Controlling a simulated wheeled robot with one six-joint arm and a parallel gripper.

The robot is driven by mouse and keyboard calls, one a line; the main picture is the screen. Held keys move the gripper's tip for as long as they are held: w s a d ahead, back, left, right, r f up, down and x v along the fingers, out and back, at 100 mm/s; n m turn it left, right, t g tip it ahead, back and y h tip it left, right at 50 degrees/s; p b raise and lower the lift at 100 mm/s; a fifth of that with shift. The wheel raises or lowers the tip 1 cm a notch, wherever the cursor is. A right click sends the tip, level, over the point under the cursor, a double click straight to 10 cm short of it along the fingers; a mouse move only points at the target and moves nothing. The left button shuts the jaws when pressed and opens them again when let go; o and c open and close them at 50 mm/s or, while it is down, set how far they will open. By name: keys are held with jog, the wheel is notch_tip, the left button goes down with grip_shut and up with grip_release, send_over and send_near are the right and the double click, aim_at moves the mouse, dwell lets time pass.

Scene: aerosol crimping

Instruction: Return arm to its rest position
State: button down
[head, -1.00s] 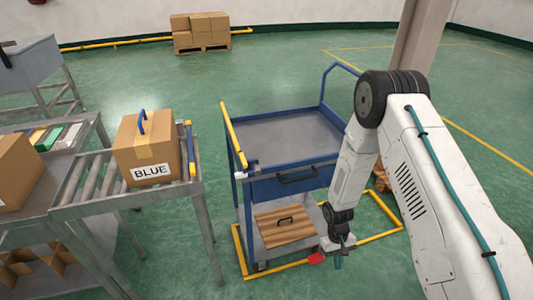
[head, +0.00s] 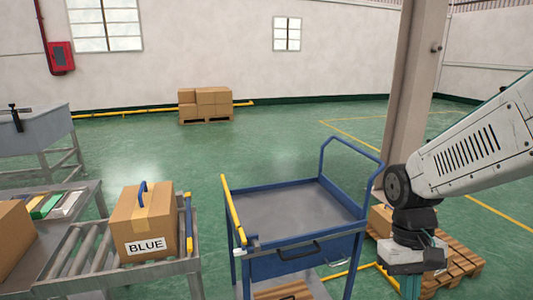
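My arm (head: 475,150) comes in from the right edge of the head view and bends down at a dark round joint. My gripper (head: 411,284) hangs below the dark wrist at the lower right, pointing down, right of the blue cart. Only a grey-green body and a teal part show above the bottom edge. The fingertips are not clear, so I cannot tell whether it is open or shut. No held object shows.
A blue cart (head: 290,205) with an empty grey top stands left of my gripper. A box labelled BLUE (head: 145,225) sits on a roller conveyor (head: 75,250). A wooden pallet (head: 460,262) with a carton and a pillar (head: 407,90) are close behind my arm.

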jog(key=s+r+t, duration=0.5)
jog(key=s+r, duration=0.4)
jog(key=r, duration=0.1)
jog(key=shift+s+r+m+y, duration=0.3)
jog(key=shift+s, duration=0.05)
jog(key=shift+d, duration=0.1)
dwell(0.4)
